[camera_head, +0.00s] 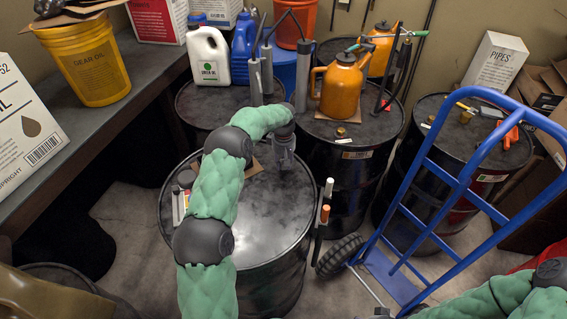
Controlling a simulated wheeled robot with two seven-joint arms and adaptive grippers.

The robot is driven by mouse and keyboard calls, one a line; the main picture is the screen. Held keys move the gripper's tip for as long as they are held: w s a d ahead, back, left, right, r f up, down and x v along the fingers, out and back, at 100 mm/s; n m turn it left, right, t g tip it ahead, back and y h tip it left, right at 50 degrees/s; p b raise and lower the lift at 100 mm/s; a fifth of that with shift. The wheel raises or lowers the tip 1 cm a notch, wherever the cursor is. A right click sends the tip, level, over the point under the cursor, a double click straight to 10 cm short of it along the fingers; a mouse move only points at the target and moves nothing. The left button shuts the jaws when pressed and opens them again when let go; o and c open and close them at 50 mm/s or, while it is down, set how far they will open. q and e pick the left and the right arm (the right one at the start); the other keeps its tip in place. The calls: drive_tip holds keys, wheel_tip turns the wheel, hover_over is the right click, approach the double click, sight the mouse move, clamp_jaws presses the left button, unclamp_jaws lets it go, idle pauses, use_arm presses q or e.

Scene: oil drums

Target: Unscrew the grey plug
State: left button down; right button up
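My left arm reaches over the black oil drum (262,225) in front. Its gripper (287,166) points down at the far right part of the drum's lid. Its fingertips are small and partly hidden, so I cannot tell whether they are open or shut. I cannot make out a grey plug; the gripper and arm cover part of the lid. My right arm shows at the bottom right corner, and its gripper cannot be made out.
A dark round item (187,178) lies at the lid's left edge. Drums behind carry an orange oil can (341,88), a white jug (208,56) and tools. A blue hand truck (455,178) stands at right. A workbench (150,72) with a yellow bucket (88,62) is at left.

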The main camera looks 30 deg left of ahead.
use_arm(q)
drive_tip(key=n, duration=0.3)
drive_tip(key=r+n, duration=0.1)
drive_tip(key=n, duration=0.1)
drive_tip(key=shift+w+a+n, duration=0.2)
drive_tip(key=shift+w+n, duration=0.1)
drive_tip(key=shift+w, duration=0.05)
drive_tip(key=c, duration=0.8)
unclamp_jaws()
drive_tip(key=shift+d+f, duration=0.1)
drive_tip(key=shift+f, duration=0.25)
drive_tip(key=shift+s, duration=0.1)
